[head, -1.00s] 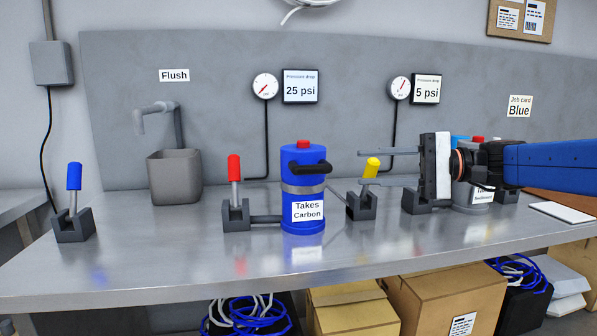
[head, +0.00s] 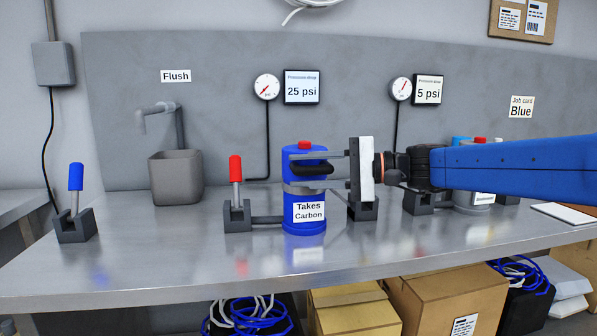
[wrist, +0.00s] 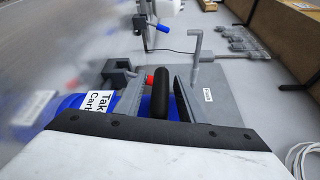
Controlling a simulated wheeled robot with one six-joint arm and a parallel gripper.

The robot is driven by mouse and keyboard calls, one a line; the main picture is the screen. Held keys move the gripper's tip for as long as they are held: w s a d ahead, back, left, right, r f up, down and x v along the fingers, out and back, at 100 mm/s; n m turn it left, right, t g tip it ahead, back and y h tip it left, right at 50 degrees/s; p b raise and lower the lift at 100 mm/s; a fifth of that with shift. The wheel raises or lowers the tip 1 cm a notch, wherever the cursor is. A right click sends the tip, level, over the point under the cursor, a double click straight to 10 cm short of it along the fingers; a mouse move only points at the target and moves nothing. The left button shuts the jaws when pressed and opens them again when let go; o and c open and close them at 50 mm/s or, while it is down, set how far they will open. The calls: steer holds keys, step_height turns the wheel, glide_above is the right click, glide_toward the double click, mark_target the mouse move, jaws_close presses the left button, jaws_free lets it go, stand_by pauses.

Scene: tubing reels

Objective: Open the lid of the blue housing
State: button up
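The blue housing (head: 305,226), labelled "Takes Carbon", stands upright on the bench. Its blue lid (head: 318,153) sits on top with a red button (head: 305,144) and a black bar handle (head: 318,170) on the front. A grey band runs below the lid. My gripper (head: 307,170) reaches in from the right at handle height, fingers apart. In the wrist view the black handle (wrist: 161,92) lies between the two open fingers (wrist: 160,98). Whether either finger touches it is not clear. The housing (wrist: 70,103) also shows there at left.
A red-handled valve (head: 235,170) stands close left of the housing. A second valve stands just right, its handle hidden behind my gripper. A grey basin (head: 175,178) and a blue-handled valve (head: 75,178) are further left. The front of the bench (head: 150,265) is clear.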

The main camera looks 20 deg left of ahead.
steer(key=shift+s+a+f, duration=0.1)
steer(key=shift+a, duration=0.6)
steer(key=shift+c, duration=0.4)
jaws_close()
